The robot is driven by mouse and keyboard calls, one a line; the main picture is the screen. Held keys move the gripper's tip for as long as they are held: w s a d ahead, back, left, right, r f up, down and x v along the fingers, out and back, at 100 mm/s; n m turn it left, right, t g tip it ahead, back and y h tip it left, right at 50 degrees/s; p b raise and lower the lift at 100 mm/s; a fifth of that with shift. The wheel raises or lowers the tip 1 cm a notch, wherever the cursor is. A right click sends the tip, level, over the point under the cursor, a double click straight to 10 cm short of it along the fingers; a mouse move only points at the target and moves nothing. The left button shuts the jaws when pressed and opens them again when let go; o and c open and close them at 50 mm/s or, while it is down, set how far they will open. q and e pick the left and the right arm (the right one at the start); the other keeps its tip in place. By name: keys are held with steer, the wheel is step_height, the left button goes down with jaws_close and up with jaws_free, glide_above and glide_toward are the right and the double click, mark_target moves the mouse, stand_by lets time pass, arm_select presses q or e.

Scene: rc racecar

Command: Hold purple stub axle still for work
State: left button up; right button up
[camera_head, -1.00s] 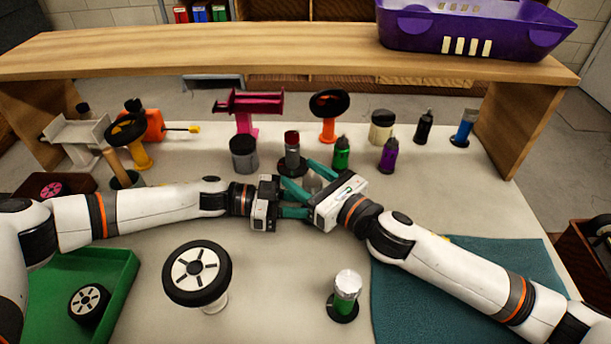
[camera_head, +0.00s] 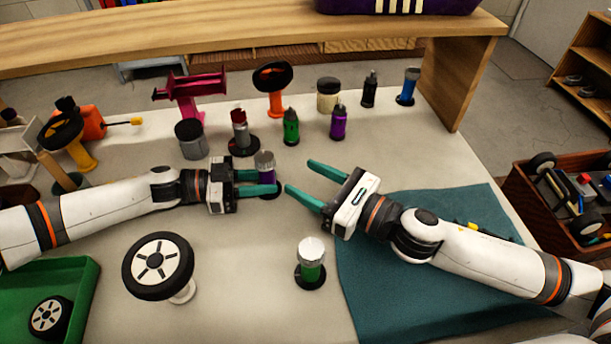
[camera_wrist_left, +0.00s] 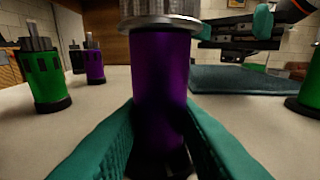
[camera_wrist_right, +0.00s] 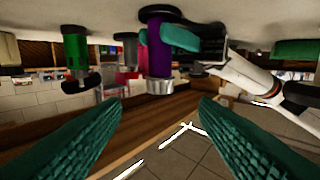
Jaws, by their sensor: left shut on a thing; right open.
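The purple stub axle (camera_head: 265,174) stands upright on the table, with a silver top and a dark base. My left gripper (camera_head: 262,183) is shut on it from the left. In the left wrist view the purple body (camera_wrist_left: 162,90) stands between the teal fingers. My right gripper (camera_head: 298,180) is open and empty, just right of the axle and apart from it. The right wrist view appears upside down and shows the purple stub axle (camera_wrist_right: 159,60) beyond the open fingers, with a left finger beside it.
A green stub axle (camera_head: 311,265) stands in front, near a teal mat (camera_head: 420,285). A wheel on a stand (camera_head: 158,265) and a green tray (camera_head: 80,300) are front left. Several bottles and stands, including a purple bottle (camera_head: 338,123), are behind the grippers.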

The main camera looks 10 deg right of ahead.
mark_target(267, 158)
steer(key=w+m+g+y, duration=0.1)
steer(key=m+g, duration=0.1)
steer(key=m, duration=0.6)
steer(key=w+d+m+g+y, duration=0.1)
steer(key=w+m+g+y, duration=0.1)
steer(key=m, duration=0.6)
steer(key=w+m+g+y, duration=0.1)
steer(key=m+g, duration=0.2)
steer(key=m, duration=0.6)
steer(key=shift+w+d+r, duration=0.25)
steer(key=shift+w+d, duration=0.05)
steer(key=shift+w, duration=0.1)
steer(key=m+g, duration=0.1)
steer(key=m, duration=0.3)
steer(key=shift+w+d+f+g, duration=0.15)
steer(key=shift+d+f+g, duration=0.05)
steer(key=shift+d+g, duration=0.2)
steer(key=shift+a+m, duration=0.3)
steer(key=a, duration=0.3)
steer(key=w+a, duration=0.1)
steer(key=a, duration=0.3)
steer(key=w+a, duration=0.1)
steer(key=a, duration=0.3)
steer(key=shift+w, duration=0.15)
